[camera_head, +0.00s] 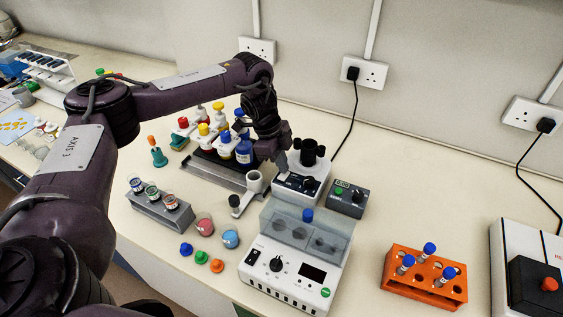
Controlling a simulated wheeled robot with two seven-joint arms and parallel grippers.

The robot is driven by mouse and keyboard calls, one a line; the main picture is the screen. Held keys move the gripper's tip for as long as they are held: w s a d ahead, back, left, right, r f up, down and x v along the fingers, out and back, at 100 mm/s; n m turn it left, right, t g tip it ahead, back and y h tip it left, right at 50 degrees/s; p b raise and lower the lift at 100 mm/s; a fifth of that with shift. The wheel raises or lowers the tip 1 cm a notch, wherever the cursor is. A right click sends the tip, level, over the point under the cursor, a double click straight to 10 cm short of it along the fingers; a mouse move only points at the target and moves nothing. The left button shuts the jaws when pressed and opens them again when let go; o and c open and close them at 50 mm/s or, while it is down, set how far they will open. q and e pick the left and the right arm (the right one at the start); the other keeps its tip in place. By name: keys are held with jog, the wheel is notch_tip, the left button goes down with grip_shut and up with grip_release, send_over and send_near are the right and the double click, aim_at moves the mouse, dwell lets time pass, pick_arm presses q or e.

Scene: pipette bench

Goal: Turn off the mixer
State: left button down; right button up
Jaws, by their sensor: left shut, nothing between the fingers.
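The mixer (297,187) looks to be the small white and dark unit with a black cup (309,151) on top and a dark knob on its front panel. It stands behind the larger white instrument, with its cable running to the wall socket. My left gripper (283,167) is shut and empty, pointing down at the mixer's left rear side, close to its top. I cannot tell whether the fingertips touch it. The gripper and wrist hide part of the mixer's left side. My right gripper is not in view.
A grey box with a green button (348,198) stands right of the mixer. A white instrument (290,277) with a clear lid is in front. An orange tube rack (424,278) is at right, bottles (245,151) at left. Bench between the grey box and orange rack is clear.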

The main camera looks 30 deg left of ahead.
pick_arm(q)
jog(key=shift+s+f, duration=0.1)
jog(key=shift+s, duration=0.05)
jog(key=shift+s+p, duration=0.5)
jog(key=shift+p, duration=0.15)
jog(key=shift+s+d, duration=0.1)
jog(key=shift+s, duration=0.15)
jog(key=shift+w+r+p, duration=0.1)
jog(key=shift+r+p, duration=0.45)
jog(key=shift+p, duration=0.05)
jog(key=r+p, duration=0.3)
jog(key=shift+s+r, duration=0.25)
jog(key=shift+s, duration=0.05)
jog(key=b+v, duration=0.2)
jog(key=v, duration=0.2)
notch_tip(320, 180, up, 5)
jog(key=p, duration=0.1)
send_over(279, 176)
jog(key=a, duration=0.3)
jog(key=shift+s+r, duration=0.2)
jog(key=shift+s, duration=0.25)
